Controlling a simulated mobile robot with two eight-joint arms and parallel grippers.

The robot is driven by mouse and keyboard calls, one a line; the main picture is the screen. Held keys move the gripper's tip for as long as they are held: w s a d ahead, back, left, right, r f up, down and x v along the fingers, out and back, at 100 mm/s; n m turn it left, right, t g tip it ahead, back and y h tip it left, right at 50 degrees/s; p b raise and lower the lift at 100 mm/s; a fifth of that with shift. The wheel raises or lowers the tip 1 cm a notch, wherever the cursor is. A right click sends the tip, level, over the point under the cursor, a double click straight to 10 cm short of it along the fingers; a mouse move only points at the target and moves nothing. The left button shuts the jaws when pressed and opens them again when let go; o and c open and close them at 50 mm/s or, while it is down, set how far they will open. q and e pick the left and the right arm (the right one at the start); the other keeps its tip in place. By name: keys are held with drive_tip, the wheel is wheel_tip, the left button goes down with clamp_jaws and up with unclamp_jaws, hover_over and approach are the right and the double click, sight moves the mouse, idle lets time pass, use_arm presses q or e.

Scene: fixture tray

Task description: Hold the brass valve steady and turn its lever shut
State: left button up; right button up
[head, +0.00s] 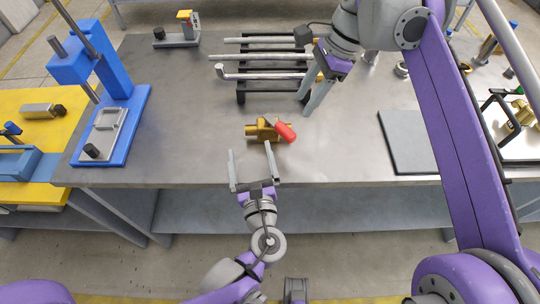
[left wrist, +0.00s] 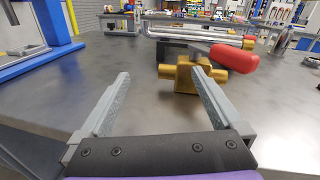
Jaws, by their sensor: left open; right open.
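The brass valve (head: 263,130) lies on the grey workbench near its front middle, with its red-handled lever (head: 286,132) pointing right. In the left wrist view the brass valve (left wrist: 184,76) stands just past the right fingertip, and the red lever (left wrist: 235,57) extends to the right above it. My left gripper (head: 251,151) is open and empty at the bench's front edge, short of the valve; its fingers also show in the left wrist view (left wrist: 162,82). My right gripper (head: 312,98) is open and points down behind and right of the valve, near the pipe rack. Neither gripper visibly touches the valve.
A black rack (head: 240,88) with several metal pipes stands behind the valve. A blue press (head: 118,112) is at the left. A dark grey plate (head: 405,140) lies at the right. The bench top (head: 185,130) between the press and valve is clear.

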sight(268, 129)
use_arm(q)
drive_tip(key=d+m, duration=0.1)
drive_tip(key=d+m+h, duration=0.1)
drive_tip(key=d+h, duration=0.1)
drive_tip(key=d, duration=0.1)
drive_tip(key=shift+s+f+m, duration=0.1)
drive_tip(key=shift+f+m, duration=0.2)
drive_tip(key=shift+m, duration=0.1)
drive_tip(key=shift+d, duration=0.35)
drive_tip(key=w, duration=1)
drive_tip(key=shift+w+a+r, duration=0.1)
drive_tip(key=shift+w+a, duration=0.1)
drive_tip(key=shift+w, duration=0.1)
